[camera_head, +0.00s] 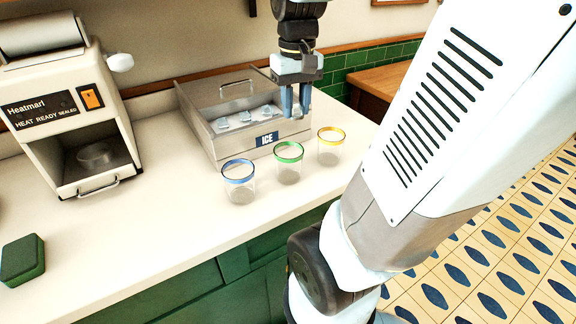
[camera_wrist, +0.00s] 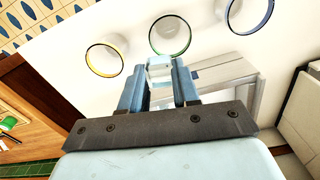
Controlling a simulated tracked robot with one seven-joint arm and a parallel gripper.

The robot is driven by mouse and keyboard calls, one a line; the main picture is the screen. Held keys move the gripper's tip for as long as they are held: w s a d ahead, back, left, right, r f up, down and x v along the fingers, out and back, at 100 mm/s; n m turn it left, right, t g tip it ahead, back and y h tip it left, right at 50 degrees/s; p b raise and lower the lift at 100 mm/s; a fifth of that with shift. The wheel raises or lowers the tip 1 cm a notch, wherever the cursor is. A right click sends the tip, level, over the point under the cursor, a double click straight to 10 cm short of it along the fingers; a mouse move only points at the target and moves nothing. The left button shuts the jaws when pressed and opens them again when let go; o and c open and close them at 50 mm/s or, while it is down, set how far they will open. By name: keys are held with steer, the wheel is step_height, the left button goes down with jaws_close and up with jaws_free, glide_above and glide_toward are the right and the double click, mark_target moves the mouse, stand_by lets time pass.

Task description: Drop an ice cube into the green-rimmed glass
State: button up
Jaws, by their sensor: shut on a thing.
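The green-rimmed glass (camera_head: 289,163) stands on the counter in front of the ice bin, between two other glasses. It also shows in the wrist view (camera_wrist: 170,36), seen from above and apart from my fingers. My gripper (camera_head: 296,108) is above the right end of the ice bin, behind and higher than the glasses. In the wrist view my gripper (camera_wrist: 160,78) is shut on a pale ice cube (camera_wrist: 159,66) held at the fingertips. The cube is hard to make out in the head view.
The blue-rimmed glass (camera_head: 239,183) stands left of the green-rimmed one and the yellow-rimmed glass (camera_head: 331,148) right of it. The metal ice bin (camera_head: 222,145) holds more cubes. A heat sealer machine (camera_head: 68,110) and a green block (camera_head: 22,260) are at the left.

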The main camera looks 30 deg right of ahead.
steer(key=shift+f, duration=1.7)
steer(key=o, duration=1.1)
steer(key=shift+r, duration=0.1)
step_height(320, 180, up, 14)
steer(key=shift+f, duration=0.2)
steer(key=shift+a, duration=0.1)
steer(key=s+a+f+t, duration=0.1)
steer(key=a+t, duration=0.1)
steer(key=a, duration=0.1)
steer(key=s+a+f+n+t, duration=0.1)
steer(key=s+a+f, duration=0.1)
steer(key=a, duration=0.1)
steer(key=s+a+f+t, duration=0.2)
steer(key=a, duration=0.1)
steer(key=shift+a+f+n+t, duration=0.15)
steer(key=shift+n+t, duration=0.15)
steer(key=shift+n, duration=0.1)
